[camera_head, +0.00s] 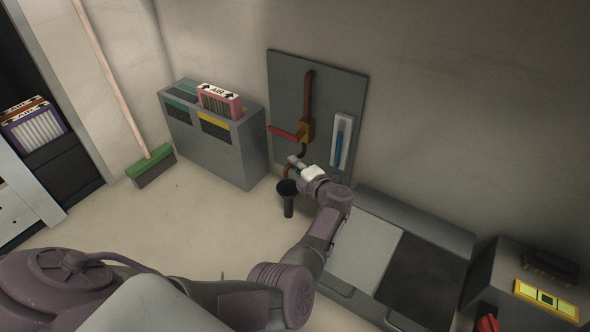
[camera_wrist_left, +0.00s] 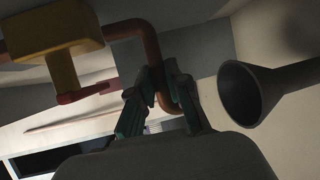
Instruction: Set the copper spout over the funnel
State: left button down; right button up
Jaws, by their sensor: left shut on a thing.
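The copper spout (camera_wrist_left: 148,48) bends down from a brass valve block (camera_wrist_left: 58,32) in the left wrist view. My left gripper (camera_wrist_left: 162,92) is shut on the spout, with a teal finger on each side of its lower part. In the head view my left gripper (camera_head: 294,163) is at the foot of the wall panel and partly hides the spout (camera_head: 288,171). The dark funnel (camera_head: 287,188) stands upright just below it. In the left wrist view the funnel (camera_wrist_left: 240,92) is right of the fingers, apart from the spout. I cannot tell whether the spout is over its mouth.
A grey wall panel (camera_head: 284,83) carries a copper pipe (camera_head: 309,92), a red lever (camera_head: 287,133) and a blue gauge (camera_head: 340,142). A grey filter cabinet (camera_head: 228,155) stands left. A low grey bench (camera_head: 365,243) is right. Floor left of the funnel is clear.

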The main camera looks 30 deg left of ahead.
pick_arm(q)
jog(key=shift+s+d+f, duration=0.1)
jog(key=shift+d+f, duration=0.05)
jog(key=shift+d, duration=0.1)
jog(key=c, duration=1.2)
grip_release()
jog(key=shift+o, duration=0.3)
